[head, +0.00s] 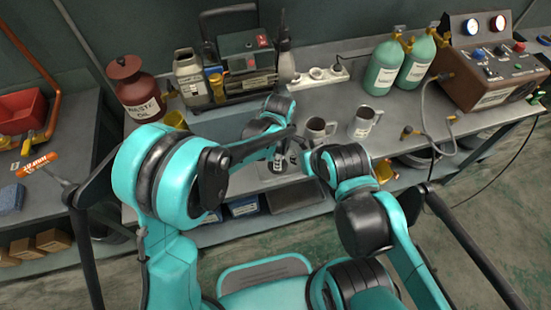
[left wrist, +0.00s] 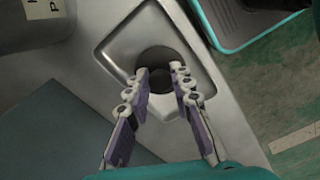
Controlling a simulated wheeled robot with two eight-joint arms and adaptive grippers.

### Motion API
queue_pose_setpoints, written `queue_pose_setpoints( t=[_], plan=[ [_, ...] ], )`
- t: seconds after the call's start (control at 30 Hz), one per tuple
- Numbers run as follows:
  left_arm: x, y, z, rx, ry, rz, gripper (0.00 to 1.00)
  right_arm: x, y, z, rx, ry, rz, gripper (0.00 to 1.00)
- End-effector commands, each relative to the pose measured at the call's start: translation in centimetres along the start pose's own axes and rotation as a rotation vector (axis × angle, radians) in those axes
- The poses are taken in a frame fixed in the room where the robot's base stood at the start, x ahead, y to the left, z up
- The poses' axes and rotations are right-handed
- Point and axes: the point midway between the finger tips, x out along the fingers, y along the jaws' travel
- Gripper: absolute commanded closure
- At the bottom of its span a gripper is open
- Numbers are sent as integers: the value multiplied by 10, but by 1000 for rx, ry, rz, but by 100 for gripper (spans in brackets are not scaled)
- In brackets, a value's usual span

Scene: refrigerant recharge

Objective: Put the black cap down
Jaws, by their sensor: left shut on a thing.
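The black cap (left wrist: 160,79) shows in the left wrist view as a dark round shape between my fingertips. It is over a shallow recessed tray (left wrist: 112,47) with a raised rim, set on the grey bench. I cannot tell whether the cap touches the tray floor. My left gripper (left wrist: 161,72) is shut on the cap, one finger on each side. In the head view my left gripper (head: 279,162) points down near the bench's front edge, and the cap is not clear there. My right arm's end is beside it, and its fingers cannot be made out.
Two metal mugs (head: 318,131) (head: 362,122) stand just right of my left gripper. Green gas cylinders (head: 384,68) and a brown control box (head: 490,75) are farther right. A red waste oil can (head: 134,88) stands at left. The bench front edge is close.

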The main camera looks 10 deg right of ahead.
Motion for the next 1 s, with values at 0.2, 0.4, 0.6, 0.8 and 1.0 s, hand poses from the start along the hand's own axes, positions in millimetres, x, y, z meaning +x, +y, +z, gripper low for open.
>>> queue_pose_setpoints(
  t=[0.2,0.4,0.6,0.8,1.0],
  plan=[
    [3,0,0,0,0,0,67,2,0,2,0,0,0,60],
    [2,0,0,0,0,0,57,2,0,1,0,0,0,60],
    [-1,0,0,0,0,0,57,0,0,0,0,0,0,60],
    [-32,0,0,0,0,0,57,-10,0,-7,0,0,0,60],
    [-78,0,0,0,0,0,57,-23,0,-16,0,0,0,60]
  ],
)
